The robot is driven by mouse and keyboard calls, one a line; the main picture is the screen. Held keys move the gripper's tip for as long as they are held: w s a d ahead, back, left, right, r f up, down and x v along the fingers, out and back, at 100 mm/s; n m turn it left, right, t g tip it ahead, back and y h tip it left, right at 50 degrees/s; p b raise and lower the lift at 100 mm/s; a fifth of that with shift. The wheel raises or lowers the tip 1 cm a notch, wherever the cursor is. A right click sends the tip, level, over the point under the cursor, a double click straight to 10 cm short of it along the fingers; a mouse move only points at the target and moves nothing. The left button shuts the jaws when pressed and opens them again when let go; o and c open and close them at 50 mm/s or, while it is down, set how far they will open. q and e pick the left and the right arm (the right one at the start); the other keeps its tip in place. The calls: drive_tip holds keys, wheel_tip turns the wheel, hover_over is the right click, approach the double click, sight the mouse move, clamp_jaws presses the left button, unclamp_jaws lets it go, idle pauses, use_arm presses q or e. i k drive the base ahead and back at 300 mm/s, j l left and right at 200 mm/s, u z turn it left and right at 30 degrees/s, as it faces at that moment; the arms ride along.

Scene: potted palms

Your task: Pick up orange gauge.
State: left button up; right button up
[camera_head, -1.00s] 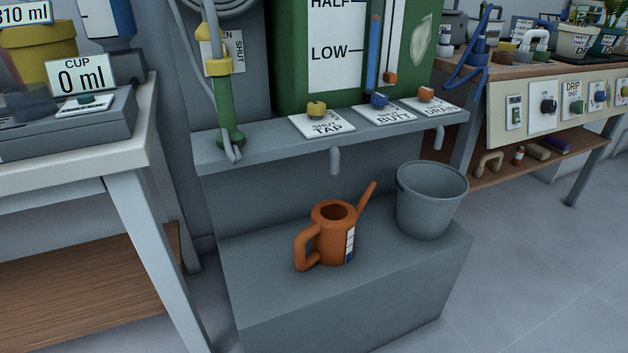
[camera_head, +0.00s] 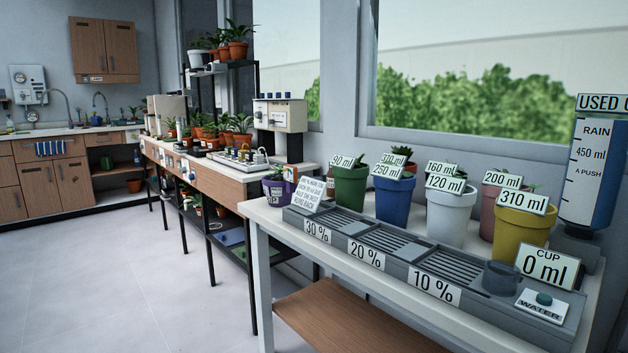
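Neither of my grippers is in view.
A near table (camera_head: 270,215) holds a grey tray unit (camera_head: 345,228) with 30 %, 20 % and 10 % labels. Behind it stand labelled pots, including a yellow pot (camera_head: 518,232) and a blue pot (camera_head: 394,200). A RAIN dispenser (camera_head: 590,170) is at right. Floor (camera_head: 110,270) at left is clear.

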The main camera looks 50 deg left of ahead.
sight(290, 171)
drive_tip(key=u, duration=1.7)
